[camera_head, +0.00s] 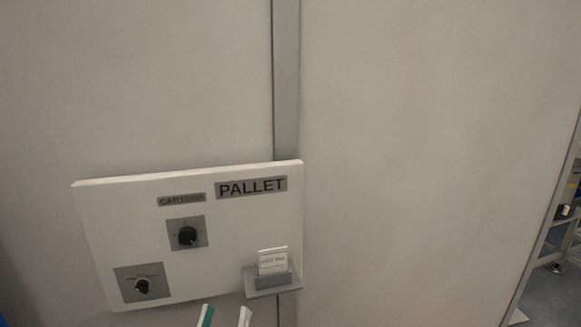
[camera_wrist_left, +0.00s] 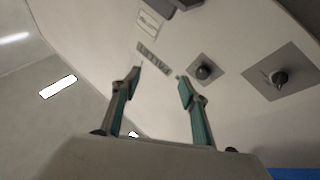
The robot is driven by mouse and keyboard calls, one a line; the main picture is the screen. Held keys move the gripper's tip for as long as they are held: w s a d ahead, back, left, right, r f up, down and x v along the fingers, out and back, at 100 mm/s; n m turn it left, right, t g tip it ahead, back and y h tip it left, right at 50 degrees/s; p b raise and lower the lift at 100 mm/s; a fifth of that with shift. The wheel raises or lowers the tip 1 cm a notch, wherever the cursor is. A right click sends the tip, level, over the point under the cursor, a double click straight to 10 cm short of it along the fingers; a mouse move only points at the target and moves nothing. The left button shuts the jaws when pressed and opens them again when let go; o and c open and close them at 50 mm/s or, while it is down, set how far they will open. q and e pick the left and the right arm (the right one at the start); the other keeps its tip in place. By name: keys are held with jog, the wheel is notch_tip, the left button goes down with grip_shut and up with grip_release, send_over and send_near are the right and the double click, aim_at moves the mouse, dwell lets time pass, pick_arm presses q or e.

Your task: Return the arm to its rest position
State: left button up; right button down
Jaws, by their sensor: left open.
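My left gripper (camera_head: 225,316) shows only as two fingertips at the bottom edge of the head view, below the white control panel (camera_head: 130,225). In the left wrist view its two green-padded fingers (camera_wrist_left: 159,80) stand apart with nothing between them, and the panel face is beyond them. The rest of the left arm is out of the head view. My right gripper is not in view.
The panel carries a PALLET label (camera_head: 251,187), two black knobs (camera_head: 187,235) (camera_head: 142,286) and a small grey holder (camera_head: 272,284) with a white card (camera_head: 273,261). A wall with a grey vertical strip (camera_head: 286,80) stands behind. A metal frame (camera_head: 557,240) is at far right.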

pick_arm(q)
jog(key=s+a+f+m+g+h, duration=0.1)
jog(key=s+f+m+g, duration=0.2)
jog(key=f, duration=0.9)
jog(key=a+f+m+g+h, duration=0.15)
jog(key=f+g, duration=0.35)
jog(key=f, duration=0.7)
jog(key=s+a+f+g+y, duration=0.1)
jog(key=s+a+f+g, duration=0.1)
jog(key=s+a+f, duration=0.2)
jog(key=s+a+f+g+y, duration=0.2)
jog(key=s+a+f, duration=0.2)
jog(key=f, duration=0.7)
jog(key=shift+s+a+m+g, duration=0.15)
jog(key=shift+s+m+g, duration=0.1)
jog(key=shift+m+g, duration=0.2)
